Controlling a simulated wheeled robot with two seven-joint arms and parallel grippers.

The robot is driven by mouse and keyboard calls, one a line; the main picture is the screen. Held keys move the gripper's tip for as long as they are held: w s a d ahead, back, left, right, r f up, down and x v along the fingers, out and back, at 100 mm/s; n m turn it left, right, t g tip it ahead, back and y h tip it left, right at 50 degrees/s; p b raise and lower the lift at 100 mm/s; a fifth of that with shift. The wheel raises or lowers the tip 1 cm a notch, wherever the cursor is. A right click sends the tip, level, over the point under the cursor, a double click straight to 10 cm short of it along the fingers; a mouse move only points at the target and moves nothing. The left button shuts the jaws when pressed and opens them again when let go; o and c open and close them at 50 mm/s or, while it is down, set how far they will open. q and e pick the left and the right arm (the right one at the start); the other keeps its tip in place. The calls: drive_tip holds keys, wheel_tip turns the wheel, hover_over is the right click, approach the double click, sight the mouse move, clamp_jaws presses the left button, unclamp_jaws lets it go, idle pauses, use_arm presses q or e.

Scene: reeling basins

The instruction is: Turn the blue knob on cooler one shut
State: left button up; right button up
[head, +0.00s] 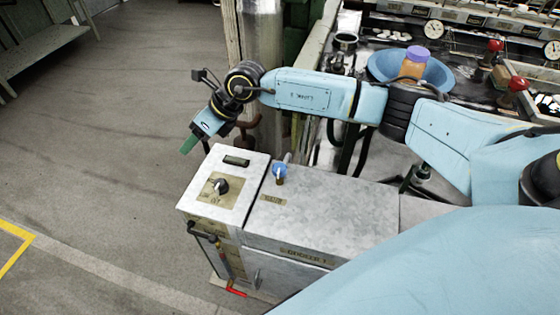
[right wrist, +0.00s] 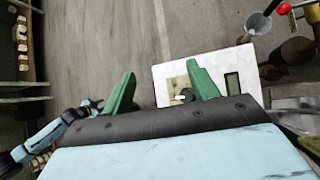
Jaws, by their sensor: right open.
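The blue knob (head: 279,171) stands on the top of cooler one (head: 325,212) in the head view, near its left end. It sits just right of the control box (head: 192,198). My right gripper (head: 189,144) hangs in the air above and to the left of the control box, apart from the knob. In the right wrist view, its green fingers (right wrist: 162,88) are spread with nothing between them. The control box (right wrist: 163,73) shows behind them there, and I do not see the knob in that view.
The control box has a black dial (head: 221,186) on top. Pipes with a red handle (head: 237,292) run down its front. A metal post (head: 262,70) rises behind. A blue bowl (head: 436,73) with an orange, purple-lidded jar (head: 415,63) stands behind my right arm. Floor at left is clear.

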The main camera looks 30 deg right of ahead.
sight(280, 167)
drive_tip(key=s+d+m+g+h+p, duration=0.1)
drive_tip(key=s+d+m+g+h, duration=0.2)
drive_tip(key=d, duration=0.5)
drive_tip(key=s+d+g+h, duration=0.1)
drive_tip(key=s+d+h, duration=0.35)
drive_tip(key=d, duration=0.45)
drive_tip(key=shift+y, duration=0.25)
drive_tip(key=f+b, duration=0.1)
drive_tip(key=f, duration=0.6)
drive_tip(key=f+b, duration=0.1)
drive_tip(key=f, duration=0.3)
drive_tip(key=shift+s+d+f+b, duration=0.1)
drive_tip(key=shift+s+f+b, duration=0.1)
drive_tip(key=shift+s+b, duration=0.15)
drive_tip(key=shift+f, duration=0.8)
use_arm(q)
drive_tip(key=w+r, duration=0.1)
drive_tip(key=r, duration=0.1)
drive_tip(key=w+r, duration=0.2)
drive_tip(key=shift+w+a, duration=0.15)
drive_tip(key=shift+a, duration=0.05)
